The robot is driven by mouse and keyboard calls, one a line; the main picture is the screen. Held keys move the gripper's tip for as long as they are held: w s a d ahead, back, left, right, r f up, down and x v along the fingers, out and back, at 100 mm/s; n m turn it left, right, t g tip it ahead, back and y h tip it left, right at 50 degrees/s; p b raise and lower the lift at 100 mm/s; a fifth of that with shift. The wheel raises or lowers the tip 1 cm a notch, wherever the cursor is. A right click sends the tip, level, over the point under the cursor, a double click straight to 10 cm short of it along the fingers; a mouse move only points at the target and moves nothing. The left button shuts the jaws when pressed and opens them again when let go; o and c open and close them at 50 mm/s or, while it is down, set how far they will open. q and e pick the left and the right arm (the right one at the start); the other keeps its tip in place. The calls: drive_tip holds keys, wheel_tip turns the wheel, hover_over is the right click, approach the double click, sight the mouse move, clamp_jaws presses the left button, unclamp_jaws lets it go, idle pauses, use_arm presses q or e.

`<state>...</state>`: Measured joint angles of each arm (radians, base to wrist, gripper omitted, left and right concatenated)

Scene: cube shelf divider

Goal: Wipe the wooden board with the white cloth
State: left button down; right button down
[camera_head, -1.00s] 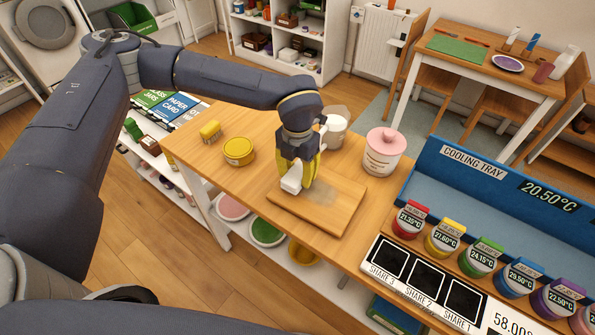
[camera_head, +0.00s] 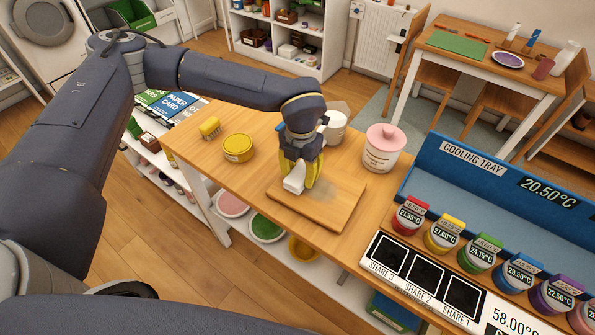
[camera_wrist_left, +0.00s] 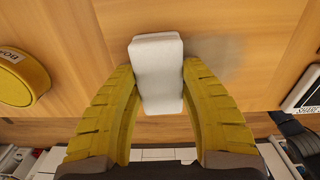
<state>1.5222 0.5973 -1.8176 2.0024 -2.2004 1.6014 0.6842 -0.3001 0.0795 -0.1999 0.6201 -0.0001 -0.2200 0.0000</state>
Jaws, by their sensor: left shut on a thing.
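The wooden board (camera_head: 335,210) lies flat on the worktop, with a greyish smudge on its surface to the right of my gripper. It also shows in the left wrist view (camera_wrist_left: 270,30). My left gripper (camera_head: 296,180) points down over the left part of the board. Its yellow fingers (camera_wrist_left: 158,100) are shut on the white cloth (camera_wrist_left: 157,65), a folded block shape. The cloth (camera_head: 294,186) is at or just above the board; contact is hard to tell. My right gripper is not in view.
The blue cooling tray (camera_head: 425,165) with several coloured jars is at the right.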

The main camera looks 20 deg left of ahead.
sight(333, 197)
use_arm(q)
drive_tip(key=shift+s+d, duration=0.5)
drive_tip(key=shift+d, duration=1.3)
drive_tip(key=shift+s+d, duration=0.5)
drive_tip(key=shift+d, duration=1.25)
drive_tip(key=shift+s+d, duration=0.5)
drive_tip(key=shift+d, duration=1.3)
drive_tip(key=shift+f, duration=0.15)
drive_tip(key=shift+a, duration=0.15)
drive_tip(key=shift+w+a, duration=0.15)
drive_tip(key=shift+a, duration=0.25)
drive_tip(key=shift+w+a+r, duration=0.1)
drive_tip(key=shift+w+a, duration=0.2)
drive_tip(key=shift+a, duration=0.8)
drive_tip(key=shift+w+a+r, duration=0.1)
drive_tip(key=shift+w+a, duration=0.2)
drive_tip(key=shift+a, duration=0.85)
drive_tip(key=shift+w+a, duration=0.3)
drive_tip(key=shift+a, duration=0.8)
drive_tip(key=shift+w+a+f, duration=0.1)
drive_tip(key=shift+w+a, duration=0.15)
drive_tip(key=shift+a, duration=0.65)
drive_tip(key=shift+w+a, duration=0.25)
drive_tip(key=shift+a, duration=0.65)
drive_tip(key=shift+w+a, duration=0.1)
drive_tip(key=shift+w, duration=0.05)
